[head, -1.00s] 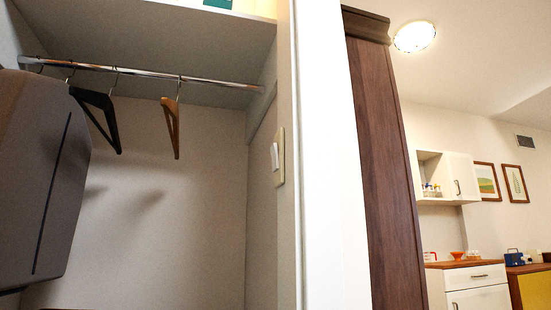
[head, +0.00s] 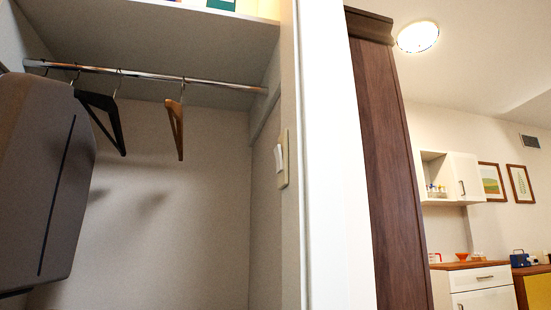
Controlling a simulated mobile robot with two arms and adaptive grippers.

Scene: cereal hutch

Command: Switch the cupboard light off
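A white rocker switch (head: 279,160) on a beige plate is fixed to the inner right side wall of the open cupboard (head: 190,220). I see it at a steep angle, so its rocker position is hard to read. The cupboard interior is lit, with hanger shadows on its back wall; no lamp inside it shows. Neither gripper's fingers are in view, and nothing touches the switch.
A chrome rail (head: 150,74) holds a black hanger (head: 104,120) and a wooden hanger (head: 175,128). A white upright panel (head: 335,180) borders the opening on the right, beside a dark wood cabinet (head: 385,170). A ceiling lamp (head: 418,36) glows in the room beyond.

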